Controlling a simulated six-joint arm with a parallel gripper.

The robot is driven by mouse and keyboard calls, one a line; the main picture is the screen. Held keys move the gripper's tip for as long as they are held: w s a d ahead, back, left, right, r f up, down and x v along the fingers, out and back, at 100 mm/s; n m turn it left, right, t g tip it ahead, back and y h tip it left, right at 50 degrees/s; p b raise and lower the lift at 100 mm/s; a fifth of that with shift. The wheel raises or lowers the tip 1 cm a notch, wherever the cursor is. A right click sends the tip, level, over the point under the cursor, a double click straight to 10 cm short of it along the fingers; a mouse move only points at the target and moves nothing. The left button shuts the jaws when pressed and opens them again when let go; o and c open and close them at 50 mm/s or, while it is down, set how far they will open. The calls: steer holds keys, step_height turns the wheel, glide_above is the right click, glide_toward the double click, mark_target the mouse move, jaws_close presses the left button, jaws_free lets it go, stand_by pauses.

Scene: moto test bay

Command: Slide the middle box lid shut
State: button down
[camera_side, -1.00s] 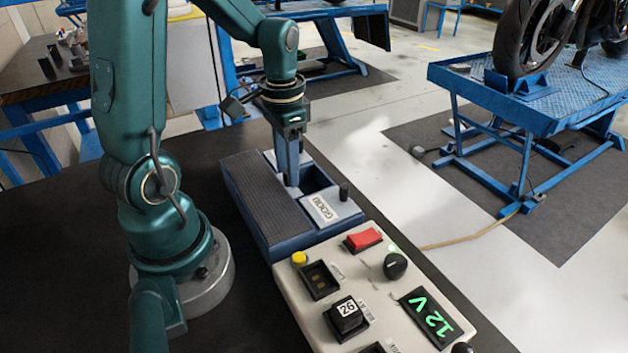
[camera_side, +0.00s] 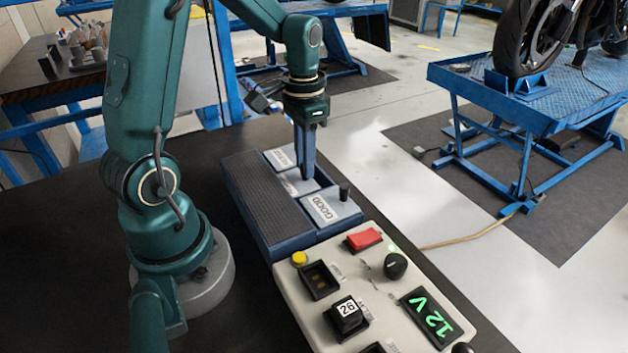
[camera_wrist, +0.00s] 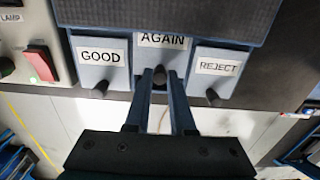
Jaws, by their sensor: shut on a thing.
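The blue-grey box block (camera_side: 262,235) holds three lids side by side, partly under a dark ribbed top (camera_side: 265,200). In the wrist view, the middle lid, marked AGAIN (camera_wrist: 162,41), sits a little farther back than its neighbours, its label edge at the ribbed top. In the side view, a narrow dark gap shows at its outer end. My gripper (camera_wrist: 160,76) is shut on the middle lid's dark knob (camera_wrist: 160,82), which its fingers partly hide. In the side view, my gripper (camera_side: 306,172) points down onto the middle lid (camera_side: 297,184).
The GOOD lid (camera_side: 330,206) and REJECT lid (camera_wrist: 218,67) flank the middle one, each with a standing knob. A pale control panel (camera_side: 375,290) with a red switch (camera_side: 363,239) and 12 V display (camera_side: 431,316) adjoins the GOOD side.

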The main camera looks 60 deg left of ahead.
steer(key=shift+w, duration=1.7)
steer(key=c, duration=0.9)
jaws_free()
step_height(320, 180, up, 7)
